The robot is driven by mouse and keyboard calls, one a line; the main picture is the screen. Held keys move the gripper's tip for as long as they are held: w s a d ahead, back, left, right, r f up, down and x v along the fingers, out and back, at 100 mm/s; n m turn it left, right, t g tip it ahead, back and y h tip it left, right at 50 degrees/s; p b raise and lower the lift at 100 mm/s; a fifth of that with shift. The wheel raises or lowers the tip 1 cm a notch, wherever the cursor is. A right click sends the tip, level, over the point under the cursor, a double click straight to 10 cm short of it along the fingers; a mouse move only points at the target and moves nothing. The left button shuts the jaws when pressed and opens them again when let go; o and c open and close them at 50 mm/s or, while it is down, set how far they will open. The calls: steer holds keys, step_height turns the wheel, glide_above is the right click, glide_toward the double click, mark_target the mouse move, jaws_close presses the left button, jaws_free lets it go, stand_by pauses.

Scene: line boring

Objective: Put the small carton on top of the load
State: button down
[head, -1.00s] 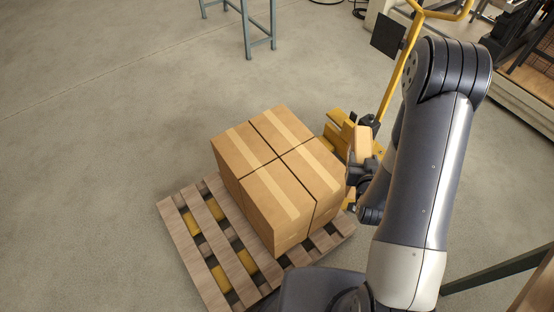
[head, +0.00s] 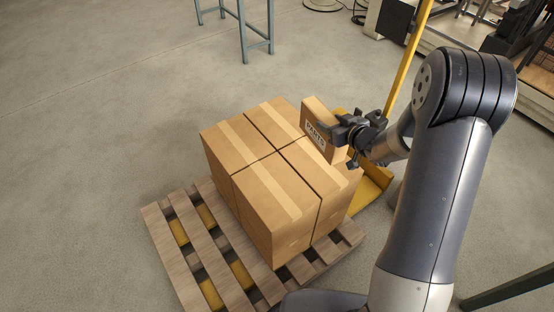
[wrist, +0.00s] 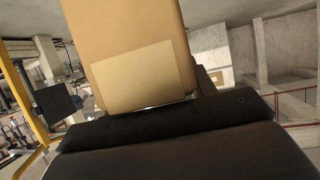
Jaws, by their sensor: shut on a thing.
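The small carton (head: 318,134) is a brown box with a printed label on its side. My gripper (head: 340,138) is shut on it and holds it at the right back corner of the load. In the wrist view the small carton (wrist: 130,40) rises above the dark gripper body (wrist: 170,140), with a paler panel facing the camera. The load (head: 270,180) is a block of several taped brown cartons on a wooden pallet (head: 172,248). I cannot tell whether the small carton touches the load's top or hangs just above it.
A yellow pallet truck (head: 372,190) stands behind the load, its mast (head: 408,62) rising at the right. A blue-grey steel frame (head: 242,30) stands at the back. Machinery (head: 500,40) fills the far right corner. The concrete floor at left is clear.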

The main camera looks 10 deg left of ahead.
steer(key=shift+n+g+y, duration=0.5)
steer(key=shift+n+y, duration=0.2)
steer(key=w+f+b, duration=0.1)
steer(key=f+b, duration=0.1)
steer(key=b, duration=0.1)
steer(key=w+f+b, duration=0.2)
steer(key=b, duration=0.1)
steer(key=shift+w+f, duration=0.2)
steer(key=shift+w, duration=0.05)
step_height(320, 180, down, 10)
steer(key=w+b, duration=0.1)
steer(key=b, duration=0.3)
steer(key=shift+w+d+f+b, duration=0.25)
steer(key=shift+d+b, duration=0.05)
steer(key=shift+d, duration=0.05)
steer(key=shift+f, duration=0.15)
steer(key=c, duration=0.6)
jaws_free()
steer(key=shift+f, duration=0.1)
steer(key=p+v, duration=0.1)
steer(key=v, duration=1.1)
steer(key=shift+d+p, duration=0.1)
steer(key=shift+p, duration=0.2)
